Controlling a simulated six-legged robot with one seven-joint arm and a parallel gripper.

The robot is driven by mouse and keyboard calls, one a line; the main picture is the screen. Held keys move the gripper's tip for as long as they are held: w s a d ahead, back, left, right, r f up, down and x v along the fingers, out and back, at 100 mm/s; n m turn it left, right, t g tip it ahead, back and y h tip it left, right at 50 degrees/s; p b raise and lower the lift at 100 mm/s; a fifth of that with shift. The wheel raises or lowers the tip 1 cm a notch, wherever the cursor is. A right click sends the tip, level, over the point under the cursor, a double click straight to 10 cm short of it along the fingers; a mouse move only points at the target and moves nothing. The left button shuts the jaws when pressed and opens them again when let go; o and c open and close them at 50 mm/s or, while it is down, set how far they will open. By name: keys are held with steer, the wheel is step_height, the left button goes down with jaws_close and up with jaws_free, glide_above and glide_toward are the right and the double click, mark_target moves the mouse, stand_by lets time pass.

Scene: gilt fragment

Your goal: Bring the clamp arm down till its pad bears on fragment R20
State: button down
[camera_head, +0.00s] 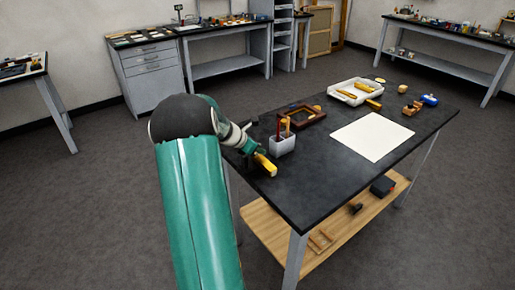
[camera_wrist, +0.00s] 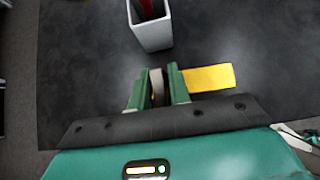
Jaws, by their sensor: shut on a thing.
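My gripper (camera_wrist: 158,87) is over the near left part of the black worktable, its two green fingers close together around something narrow. A yellow piece (camera_wrist: 208,78) sticks out to the right of the fingers. In the head view this yellow piece (camera_head: 266,165) shows at the end of my arm, low at the table's left edge. It seems to be part of what the fingers hold; whether it touches the tabletop I cannot tell. I cannot make out with certainty the clamp arm, its pad or fragment R20; no label is readable.
A pale holder (camera_head: 282,146) with upright tools stands just beyond my gripper; it also shows in the wrist view (camera_wrist: 152,33). A brown frame (camera_head: 306,117), a white tray (camera_head: 348,93), a white sheet (camera_head: 372,136) and a blue item (camera_head: 429,100) lie farther off. The near right tabletop is clear.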

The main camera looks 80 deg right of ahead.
stand_by(0.3)
steer(key=c, duration=1.5)
jaws_free()
steer(key=v, duration=1.3)
steer(key=shift+w+a+r, duration=0.15)
steer(key=shift+w+r, duration=0.1)
steer(key=shift+r, duration=0.05)
